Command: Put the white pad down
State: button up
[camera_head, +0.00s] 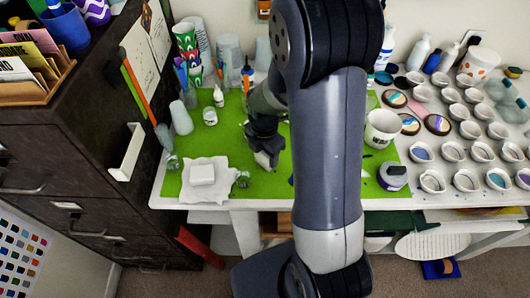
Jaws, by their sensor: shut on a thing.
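My gripper (265,156) points down over the green mat (225,140), right of the crumpled white cloth. It is shut on a small pale thing (262,160) at its fingertips, which I take to be the white pad. Most of it is hidden by the jaws, and I cannot tell whether it touches the mat. A separate white square block (202,174) lies on the white cloth (198,193), at the mat's front left.
Small glass jars stand either side of the cloth, left (172,166) and right (243,179). A white mug (382,128) and a lidded jar (392,177) stand right of my arm. Several small bowls fill the table's right side. Bare mat shows around my gripper.

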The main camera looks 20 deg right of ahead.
jog(key=shift+f, duration=0.15)
jog(key=o, duration=1.3)
notch_tip(320, 180, up, 12)
jog(key=shift+a+r+b, duration=0.1)
jog(key=shift+r+b, duration=0.1)
jog(key=shift+b, duration=0.15)
jog(key=shift+s+f, duration=0.1)
notch_tip(320, 180, down, 12)
jog(key=shift+r+p, duration=0.15)
jog(key=shift+p, duration=0.3)
jog(key=shift+w+r, duration=0.2)
jog(key=shift+r, duration=0.05)
jog(key=shift+s+r, duration=0.1)
jog(key=shift+r, duration=0.25)
